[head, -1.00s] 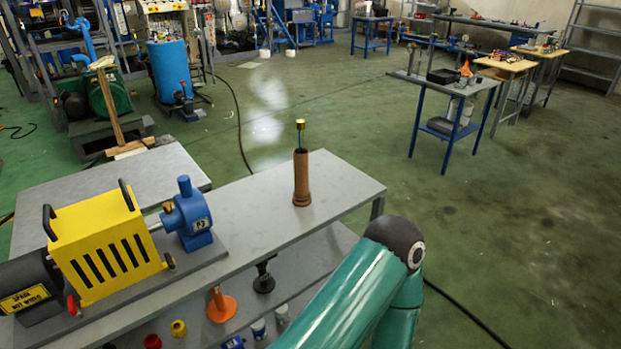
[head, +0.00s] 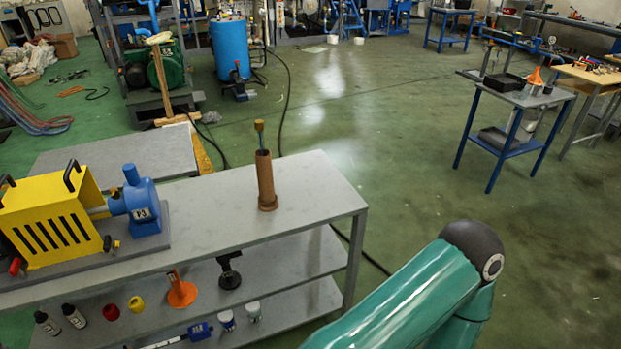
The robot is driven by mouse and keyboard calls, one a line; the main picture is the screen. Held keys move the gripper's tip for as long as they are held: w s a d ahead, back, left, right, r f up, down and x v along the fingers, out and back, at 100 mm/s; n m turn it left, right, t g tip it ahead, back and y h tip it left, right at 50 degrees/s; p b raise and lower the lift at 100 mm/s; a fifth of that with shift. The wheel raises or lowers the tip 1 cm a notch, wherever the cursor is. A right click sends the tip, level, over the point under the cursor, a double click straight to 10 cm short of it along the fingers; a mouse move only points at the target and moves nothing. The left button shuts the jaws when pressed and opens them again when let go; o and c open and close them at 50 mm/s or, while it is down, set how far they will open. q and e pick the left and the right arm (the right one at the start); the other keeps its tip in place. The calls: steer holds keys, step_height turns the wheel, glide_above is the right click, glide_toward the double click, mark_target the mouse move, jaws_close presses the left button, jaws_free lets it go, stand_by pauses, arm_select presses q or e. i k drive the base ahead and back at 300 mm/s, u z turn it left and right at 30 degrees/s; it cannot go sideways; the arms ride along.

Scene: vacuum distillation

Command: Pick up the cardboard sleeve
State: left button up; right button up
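The cardboard sleeve (head: 265,182) is a brown upright tube with a wider foot. It stands on the grey bench top (head: 310,192), near its right end. A thin piece with a brass-coloured top (head: 259,127) sticks up out of the sleeve. A green arm of mine comes in at the lower right, in front of the bench and apart from the sleeve. Neither gripper is in view.
A yellow guarded machine with a blue pump (head: 142,207) stands on the bench left of the sleeve. The lower shelf (head: 312,249) holds an orange funnel (head: 181,291) and a black stand (head: 229,274). A blue-legged table (head: 520,99) stands at the right; green floor between is open.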

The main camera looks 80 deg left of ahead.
mark_target(268, 202)
steer(key=z, duration=0.15)
steer(key=i, duration=1.4)
steer(key=u, duration=1.9)
steer(key=i, duration=0.2)
steer(key=u, duration=2.15)
steer(key=k, duration=0.55)
steer(key=u, duration=0.35)
steer(key=i, duration=1.6)
steer(key=z, duration=0.35)
